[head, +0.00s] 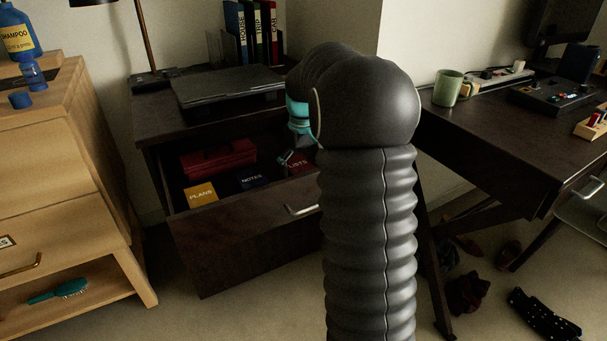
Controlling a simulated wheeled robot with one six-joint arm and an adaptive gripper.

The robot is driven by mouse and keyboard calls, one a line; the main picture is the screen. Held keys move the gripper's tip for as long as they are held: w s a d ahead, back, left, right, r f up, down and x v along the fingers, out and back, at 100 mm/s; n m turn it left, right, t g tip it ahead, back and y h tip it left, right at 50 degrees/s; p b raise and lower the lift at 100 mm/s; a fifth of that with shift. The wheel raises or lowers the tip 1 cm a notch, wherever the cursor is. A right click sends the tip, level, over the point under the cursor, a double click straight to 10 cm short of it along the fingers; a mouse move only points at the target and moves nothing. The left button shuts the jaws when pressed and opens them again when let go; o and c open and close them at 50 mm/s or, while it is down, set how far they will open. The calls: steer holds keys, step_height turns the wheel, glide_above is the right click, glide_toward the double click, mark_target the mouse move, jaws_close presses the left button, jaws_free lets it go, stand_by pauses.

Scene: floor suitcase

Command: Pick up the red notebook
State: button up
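The red notebook (301,167), marked LISTS, lies in the open drawer (250,200) of the dark desk, at the drawer's right end. It is partly hidden by my arm and gripper. My gripper (288,158) is over the drawer, at the left edge of the notebook as seen from the head. Only a small part of it shows, so I cannot tell whether its fingers are open or shut, or whether it touches the notebook.
A yellow PLANS notebook (201,195), a dark blue NOTES notebook (252,178) and a red case (217,159) share the drawer. A closed laptop-like slab (228,90) lies on the desktop above. A wooden cabinet (60,170) stands left; another desk (490,130) stands right.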

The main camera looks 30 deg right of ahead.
steer(key=c, duration=1.1)
steer(key=shift+r, duration=0.1)
